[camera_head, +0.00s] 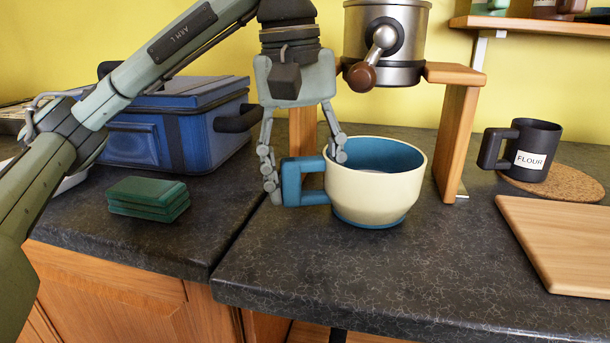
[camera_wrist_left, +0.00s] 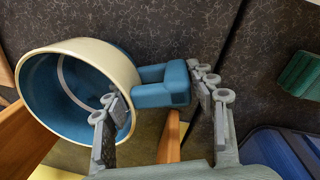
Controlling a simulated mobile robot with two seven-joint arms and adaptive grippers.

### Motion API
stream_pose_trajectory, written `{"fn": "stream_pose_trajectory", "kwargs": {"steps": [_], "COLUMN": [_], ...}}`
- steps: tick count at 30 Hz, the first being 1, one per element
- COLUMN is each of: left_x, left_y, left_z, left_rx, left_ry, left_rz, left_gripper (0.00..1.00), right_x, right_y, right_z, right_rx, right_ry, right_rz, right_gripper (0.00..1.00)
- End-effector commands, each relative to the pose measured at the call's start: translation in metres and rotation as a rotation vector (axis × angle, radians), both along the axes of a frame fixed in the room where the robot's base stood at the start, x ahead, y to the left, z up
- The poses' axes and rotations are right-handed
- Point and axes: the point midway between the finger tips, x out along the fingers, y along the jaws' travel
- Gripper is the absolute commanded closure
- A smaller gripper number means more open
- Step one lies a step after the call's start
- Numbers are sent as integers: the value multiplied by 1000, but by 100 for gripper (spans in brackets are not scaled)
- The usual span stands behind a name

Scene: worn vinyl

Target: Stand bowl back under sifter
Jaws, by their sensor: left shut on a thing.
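The bowl (camera_head: 385,200) is cream outside and blue inside, with a squared blue handle (camera_head: 303,181) on its left. It is upright at the counter, in front of the sifter's stand; I cannot tell whether its base touches the counter. My left gripper (camera_head: 304,172) points down and is shut on the handle, one finger outside it and one at the bowl's rim. The left wrist view also shows the bowl (camera_wrist_left: 48,92) and handle (camera_wrist_left: 163,85) between the fingers. The metal sifter (camera_head: 386,45) sits above and behind on a wooden stand (camera_head: 457,135). My right gripper is out of view.
A blue cooler box (camera_head: 165,135) and a stack of green blocks (camera_head: 148,197) are left. A dark FLOUR mug (camera_head: 532,150) on a cork mat (camera_head: 580,187) and a wooden board (camera_head: 565,245) are right. The counter in front of the bowl is clear.

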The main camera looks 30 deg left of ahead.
Motion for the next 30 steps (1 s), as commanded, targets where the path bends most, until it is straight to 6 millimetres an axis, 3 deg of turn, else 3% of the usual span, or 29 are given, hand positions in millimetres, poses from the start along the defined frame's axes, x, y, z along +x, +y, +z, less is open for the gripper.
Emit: {"fn": "stream_pose_trajectory", "kwargs": {"steps": [24, 25, 30], "left_x": [0, 0, 0], "left_y": [0, 0, 0], "left_z": [-5, -5, -5], "left_rx": [-2, -2, -2], "left_ry": [-3, -4, -3], "left_rz": [0, 0, 0], "left_gripper": [100, 40, 20], "right_x": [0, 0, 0], "right_y": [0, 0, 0], "right_z": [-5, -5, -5], "right_rx": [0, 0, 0], "right_ry": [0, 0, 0], "right_rz": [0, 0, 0], "right_gripper": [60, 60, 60]}}
